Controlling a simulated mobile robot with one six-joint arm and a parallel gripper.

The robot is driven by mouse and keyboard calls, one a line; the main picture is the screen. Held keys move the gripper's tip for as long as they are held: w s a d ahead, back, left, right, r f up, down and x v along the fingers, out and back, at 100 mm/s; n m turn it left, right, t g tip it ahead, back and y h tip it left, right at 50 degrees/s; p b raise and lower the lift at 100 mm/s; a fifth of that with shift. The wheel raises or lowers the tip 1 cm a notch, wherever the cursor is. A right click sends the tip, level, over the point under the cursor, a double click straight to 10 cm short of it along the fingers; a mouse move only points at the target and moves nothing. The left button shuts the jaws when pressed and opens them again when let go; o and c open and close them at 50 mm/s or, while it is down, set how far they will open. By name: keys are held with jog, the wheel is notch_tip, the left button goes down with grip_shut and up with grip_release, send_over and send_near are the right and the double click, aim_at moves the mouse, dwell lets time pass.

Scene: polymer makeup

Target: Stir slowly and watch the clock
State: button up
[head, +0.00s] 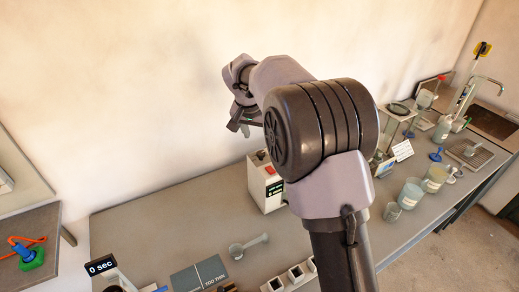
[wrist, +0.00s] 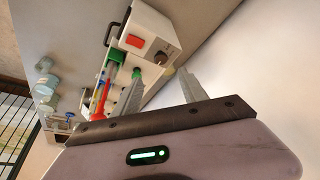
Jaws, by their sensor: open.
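The clock display (head: 101,266) reads "0 sec" at the front left of the bench in the head view. My gripper (head: 246,127) is raised above the back of the bench near the wall; it is open and empty. In the wrist view its two fingers (wrist: 160,76) are spread apart. Beyond them is a white box (wrist: 148,45) with a red switch, a dark knob and coloured parts along its side. The same box (head: 262,187) stands below my gripper in the head view. A scoop-like cup with a handle (head: 238,250) lies on the bench. I cannot make out a stirrer; my arm hides part of the bench.
Beakers of bluish (head: 411,194) and yellowish (head: 435,179) liquid stand at the right, beside a small glass beaker (head: 392,211). A "TOO THIN" card (head: 200,275) and white square-holed blocks (head: 289,277) lie in front. The bench's left middle is clear.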

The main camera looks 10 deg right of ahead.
aim_at(261, 153)
jog(key=b+x, duration=0.2)
jog(key=x, duration=0.9)
jog(key=shift+w+f, duration=0.1)
jog(key=shift+f, duration=0.2)
jog(key=shift+a, duration=0.1)
jog(key=shift+c, duration=0.3)
grip_shut()
